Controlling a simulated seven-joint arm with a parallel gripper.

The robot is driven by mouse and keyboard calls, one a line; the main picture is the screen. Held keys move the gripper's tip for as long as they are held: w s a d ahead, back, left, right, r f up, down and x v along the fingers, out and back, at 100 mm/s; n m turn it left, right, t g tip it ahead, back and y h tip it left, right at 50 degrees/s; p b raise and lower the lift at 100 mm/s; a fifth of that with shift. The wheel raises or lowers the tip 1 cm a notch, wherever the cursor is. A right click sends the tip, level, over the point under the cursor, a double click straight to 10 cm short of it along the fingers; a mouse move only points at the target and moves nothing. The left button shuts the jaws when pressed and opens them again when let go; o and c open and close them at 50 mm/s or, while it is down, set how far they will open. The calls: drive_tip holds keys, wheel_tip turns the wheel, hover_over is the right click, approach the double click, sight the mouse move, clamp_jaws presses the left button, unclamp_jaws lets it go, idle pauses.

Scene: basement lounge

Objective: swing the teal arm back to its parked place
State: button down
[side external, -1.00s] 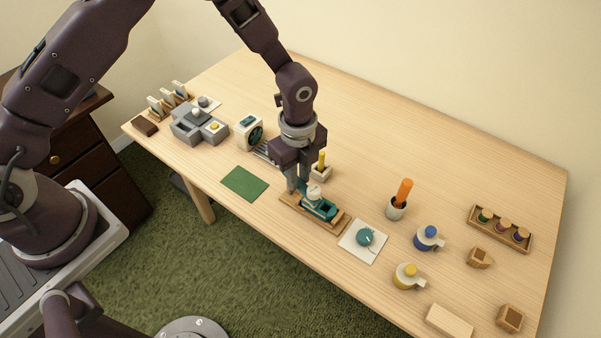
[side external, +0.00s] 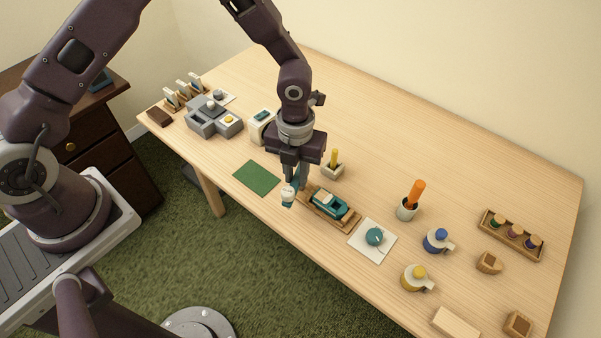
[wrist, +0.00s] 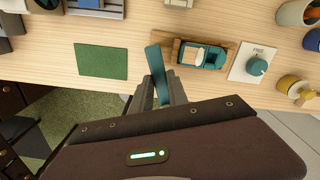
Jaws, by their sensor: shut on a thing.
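The teal arm (wrist: 154,62) shows in the wrist view as a flat bar at the left end of a wooden base (wrist: 172,52). It points across the base's end rather than along it. My gripper (wrist: 163,98) is shut on its near end. In the side view my gripper (side external: 297,184) is at the left end of the base (side external: 345,224), with a white-topped teal piece (side external: 288,194) beside the fingers, near the table's front edge. A teal block with a pale top (side external: 331,203) sits on the base. The fingers partly hide the arm and its joint.
A green mat (side external: 257,178) lies left of the base. A white card with a teal dial (side external: 374,237) lies to its right. Blue (side external: 438,241) and yellow (side external: 416,278) lidded cups stand further right.

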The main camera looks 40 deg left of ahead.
drive_tip(key=shift+a+m, duration=0.3)
drive_tip(key=shift+m, duration=0.75)
drive_tip(key=shift+a+m, duration=0.3)
drive_tip(key=shift+m, duration=0.75)
drive_tip(key=c, duration=1.3)
unclamp_jaws()
wheel_tip(320, 180, up, 7)
drive_tip(key=shift+r, duration=0.1)
